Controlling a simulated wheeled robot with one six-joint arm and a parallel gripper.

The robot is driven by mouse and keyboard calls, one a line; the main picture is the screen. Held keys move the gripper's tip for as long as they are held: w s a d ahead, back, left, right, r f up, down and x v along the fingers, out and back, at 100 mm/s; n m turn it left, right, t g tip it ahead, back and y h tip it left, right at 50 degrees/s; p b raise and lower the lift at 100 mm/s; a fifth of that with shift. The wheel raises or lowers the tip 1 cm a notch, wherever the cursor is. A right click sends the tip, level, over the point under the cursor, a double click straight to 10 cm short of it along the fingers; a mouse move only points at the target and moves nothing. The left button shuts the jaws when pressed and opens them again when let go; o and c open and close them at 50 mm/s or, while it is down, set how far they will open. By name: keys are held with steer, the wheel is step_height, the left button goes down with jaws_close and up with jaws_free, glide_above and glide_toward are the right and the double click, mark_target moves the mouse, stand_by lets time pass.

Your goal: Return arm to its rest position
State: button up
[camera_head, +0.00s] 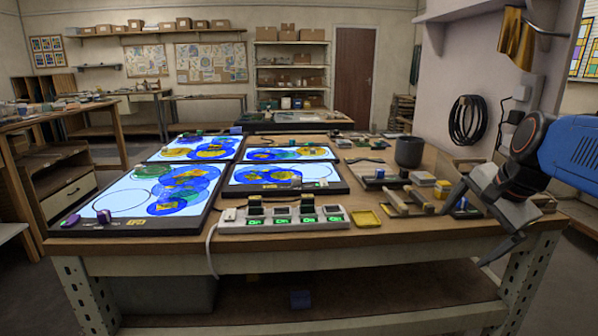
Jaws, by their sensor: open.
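My gripper (467,232) is at the right of the view, in front of the workbench's (400,237) front right corner. Its two fingers are spread wide and nothing shows between them. My blue and black arm reaches in from the right edge. The upper finger overlaps the small tools on the bench in the picture. The lower finger hangs in front of the bench edge. I cannot tell how far the fingers are from the bench.
Several lit panels with blue and yellow glass, including a front left one (120,196), lie on the bench. A power strip (283,222), a yellow tray (366,218) and a dark cup (409,152) stand nearer the right. A coiled black cable (467,120) hangs on the wall.

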steer(key=s+a+f+n, duration=0.3)
steer(key=s+f+n, duration=0.4)
steer(key=s, duration=0.1)
steer(key=s+a+f+n, duration=0.4)
steer(key=s+f+n, duration=0.3)
steer(key=s, duration=0.1)
steer(key=shift+s+a+g+h, duration=0.2)
steer(key=shift+a+g+h, duration=0.1)
steer(key=shift+h, duration=0.1)
stand_by(1.3)
